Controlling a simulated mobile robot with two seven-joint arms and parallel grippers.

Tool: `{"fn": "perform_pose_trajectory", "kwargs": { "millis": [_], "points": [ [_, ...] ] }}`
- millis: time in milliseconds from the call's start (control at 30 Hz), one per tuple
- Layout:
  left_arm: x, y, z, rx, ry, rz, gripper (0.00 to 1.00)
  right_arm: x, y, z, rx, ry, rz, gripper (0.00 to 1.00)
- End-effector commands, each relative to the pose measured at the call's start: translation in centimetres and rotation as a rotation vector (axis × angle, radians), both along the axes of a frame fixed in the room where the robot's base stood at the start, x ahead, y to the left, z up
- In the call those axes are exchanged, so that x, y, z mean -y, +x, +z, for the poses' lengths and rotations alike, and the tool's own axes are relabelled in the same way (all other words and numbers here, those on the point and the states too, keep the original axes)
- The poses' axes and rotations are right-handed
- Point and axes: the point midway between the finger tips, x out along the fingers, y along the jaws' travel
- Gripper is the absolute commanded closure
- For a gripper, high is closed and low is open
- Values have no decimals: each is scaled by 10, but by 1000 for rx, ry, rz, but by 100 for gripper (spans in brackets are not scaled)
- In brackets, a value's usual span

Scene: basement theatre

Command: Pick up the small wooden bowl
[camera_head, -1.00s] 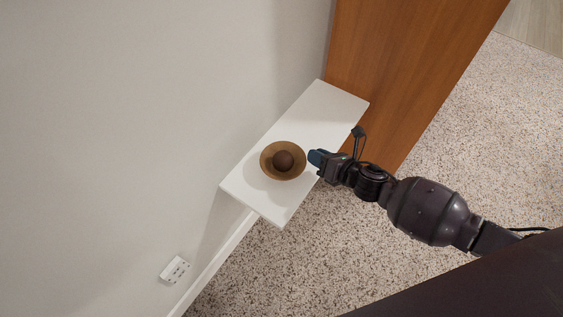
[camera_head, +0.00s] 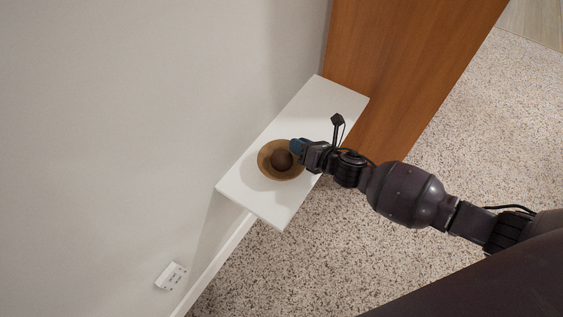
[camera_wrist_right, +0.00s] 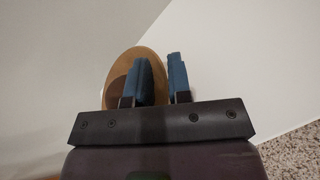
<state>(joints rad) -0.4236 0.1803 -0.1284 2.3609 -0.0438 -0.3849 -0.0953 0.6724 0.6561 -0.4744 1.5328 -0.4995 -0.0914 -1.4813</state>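The small wooden bowl (camera_head: 266,165) stands upright on a white shelf (camera_head: 254,198), with a dark brown round thing (camera_head: 281,159) inside it. My right gripper (camera_head: 297,146) is at the bowl's right, upper rim and hides part of it. In the right wrist view, the bowl (camera_wrist_right: 150,56) lies beyond the two blue fingers (camera_wrist_right: 162,78). One finger overlaps the bowl's inside and the other is just past its right edge. The fingers are apart, with a narrow gap and the rim side showing between them. My left gripper is not in view.
A grey wall (camera_head: 120,120) runs along the shelf's left side. A tall wooden panel (camera_head: 400,65) stands at its far end. Speckled carpet (camera_head: 480,120) lies right of the shelf. A white socket (camera_head: 171,276) is low on the wall.

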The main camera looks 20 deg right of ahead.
Motion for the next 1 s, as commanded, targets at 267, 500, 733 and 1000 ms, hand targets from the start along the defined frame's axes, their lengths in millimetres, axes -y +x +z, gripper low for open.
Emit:
{"fn": "perform_pose_trajectory", "kwargs": {
  "millis": [267, 500, 733, 1000],
  "points": [
    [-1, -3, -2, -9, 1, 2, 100, 0, 0, 0, 0, 0, 0, 100],
    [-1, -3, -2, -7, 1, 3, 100, 0, 0, 1, 1, 2, 0, 100],
    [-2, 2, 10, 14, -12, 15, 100, 0, 3, 28, 12, 0, 2, 100],
    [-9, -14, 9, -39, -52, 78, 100, 0, 5, 101, 24, -1, 3, 100]
  ]
}}
